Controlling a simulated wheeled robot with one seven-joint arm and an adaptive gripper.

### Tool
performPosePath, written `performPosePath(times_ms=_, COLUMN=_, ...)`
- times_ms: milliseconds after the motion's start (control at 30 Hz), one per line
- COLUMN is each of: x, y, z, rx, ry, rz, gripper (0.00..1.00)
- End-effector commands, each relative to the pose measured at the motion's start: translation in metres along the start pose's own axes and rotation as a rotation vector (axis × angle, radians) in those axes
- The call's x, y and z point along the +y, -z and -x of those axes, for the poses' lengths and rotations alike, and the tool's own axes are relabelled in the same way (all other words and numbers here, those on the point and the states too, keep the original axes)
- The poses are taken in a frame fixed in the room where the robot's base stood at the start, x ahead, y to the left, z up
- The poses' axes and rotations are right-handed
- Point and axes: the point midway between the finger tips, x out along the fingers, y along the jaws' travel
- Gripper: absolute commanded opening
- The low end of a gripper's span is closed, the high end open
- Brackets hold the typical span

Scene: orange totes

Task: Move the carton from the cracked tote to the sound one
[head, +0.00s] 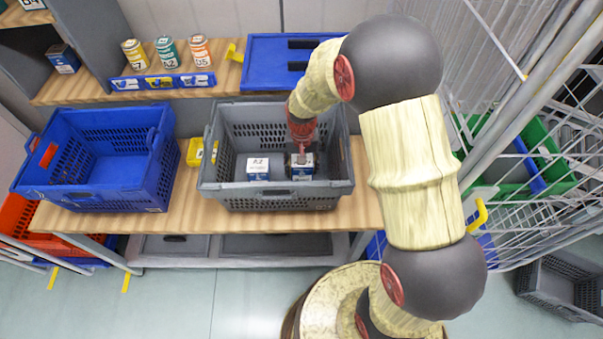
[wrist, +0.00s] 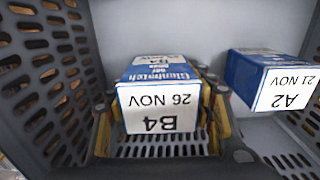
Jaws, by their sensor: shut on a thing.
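The grey tote (head: 208,172) stands in the middle of the wooden bench. In it are two blue and white cartons side by side: one marked A2 (head: 258,169) on the left, and one marked B4 (head: 302,174) on the right. In the wrist view my gripper (wrist: 160,100) has its fingers on both sides of the B4 carton (wrist: 160,108), shut on it. The A2 carton (wrist: 272,82) shows apart at the right. In the head view my gripper (head: 301,156) reaches down into the grey tote. I cannot tell whether the B4 carton touches the floor. No crack is clearly visible.
An empty blue tote (head: 72,193) stands left on the bench, with a yellow item (head: 195,152) between the totes. Cans (head: 166,52) and a blue lid (head: 262,62) sit on the shelf behind. A wire cage cart (head: 540,150) stands at right.

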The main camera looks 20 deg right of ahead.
Motion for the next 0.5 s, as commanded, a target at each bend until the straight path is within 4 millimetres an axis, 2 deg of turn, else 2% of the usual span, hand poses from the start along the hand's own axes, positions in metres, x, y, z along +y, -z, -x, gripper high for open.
performPosePath(times_ms=33, x=0.000, y=0.000, z=-0.012, rx=-0.002, ry=-0.001, rz=0.000, gripper=0.18)
performPosePath(times_ms=133, x=0.000, y=0.000, z=-0.023, rx=0.000, ry=0.000, rz=0.000, gripper=0.18)
performPosePath(times_ms=500, x=0.000, y=0.000, z=-0.025, rx=0.000, ry=0.000, rz=0.000, gripper=0.18)
